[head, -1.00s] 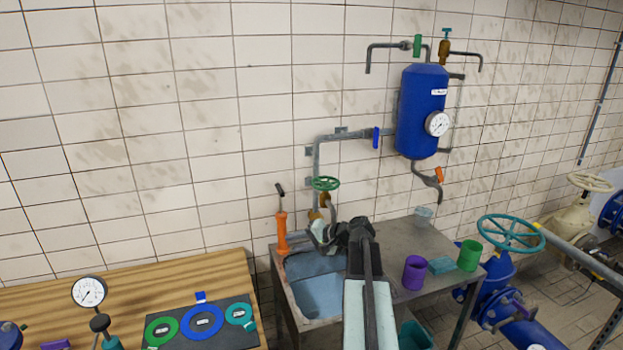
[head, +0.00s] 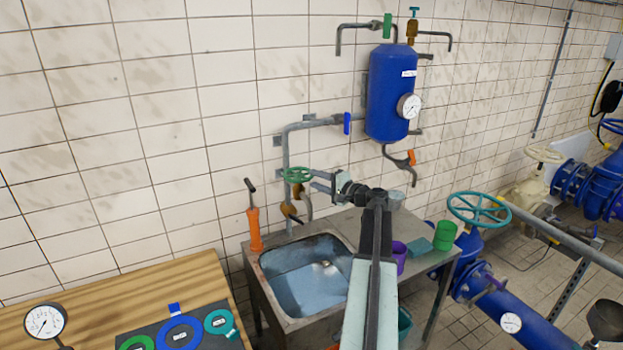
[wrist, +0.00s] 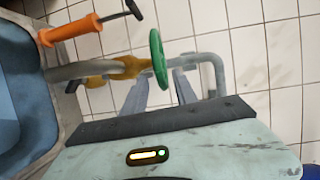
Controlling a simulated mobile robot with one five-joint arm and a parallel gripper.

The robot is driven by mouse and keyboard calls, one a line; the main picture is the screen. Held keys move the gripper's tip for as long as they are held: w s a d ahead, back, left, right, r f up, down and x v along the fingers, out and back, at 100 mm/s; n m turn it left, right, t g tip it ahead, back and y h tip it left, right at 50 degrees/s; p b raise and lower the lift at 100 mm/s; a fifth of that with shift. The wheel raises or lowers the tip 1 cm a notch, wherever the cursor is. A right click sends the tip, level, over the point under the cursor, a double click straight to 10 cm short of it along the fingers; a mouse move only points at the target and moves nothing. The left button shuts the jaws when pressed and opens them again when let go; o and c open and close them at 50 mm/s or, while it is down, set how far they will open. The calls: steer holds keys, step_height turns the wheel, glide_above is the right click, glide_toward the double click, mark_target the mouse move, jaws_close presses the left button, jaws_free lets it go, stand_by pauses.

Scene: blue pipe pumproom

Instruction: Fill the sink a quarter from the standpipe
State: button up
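The steel sink (head: 352,243) stands against the tiled wall. Its basin looks bluish, and I cannot tell whether water is in it. The standpipe (head: 287,145) is a grey pipe with a brass tap (head: 290,209) and a green handwheel (head: 297,174) behind the sink. The handwheel also shows edge-on in the wrist view (wrist: 158,60). My gripper (head: 314,179) is just right of the handwheel, pointing left at it. Its two fingers are apart with nothing held between them. I cannot tell whether the fingertips touch the wheel. No stream from the spout is visible.
An orange-handled tool (head: 254,228) stands at the sink's left corner. A clear cup (head: 396,200), purple cup (head: 399,259), teal sponge (head: 418,245) and green cup (head: 442,236) are on the counter. A blue tank (head: 390,90) hangs above.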

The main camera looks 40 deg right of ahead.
mark_target(308, 180)
steer(key=w, duration=0.2)
steer(key=shift+w+a, duration=0.15)
steer(key=shift+w, duration=0.25)
steer(key=shift+s, duration=0.1)
jaws_close()
steer(key=shift+s+a+m+h, duration=0.1)
steer(key=shift+a+m+h, duration=0.35)
steer(key=shift+h, duration=0.25)
steer(key=shift+s+a+m+h, duration=0.1)
steer(key=shift+a+m+h, duration=0.3)
steer(key=shift+h, duration=0.3)
steer(key=m+h, duration=0.2)
steer(key=shift+a+g+h, duration=0.2)
steer(key=shift+g+h, duration=0.1)
steer(key=shift+w+m+h, duration=0.1)
steer(key=shift+m+h, duration=0.35)
steer(key=shift+h, duration=0.25)
jaws_free()
steer(key=shift+d, duration=0.1)
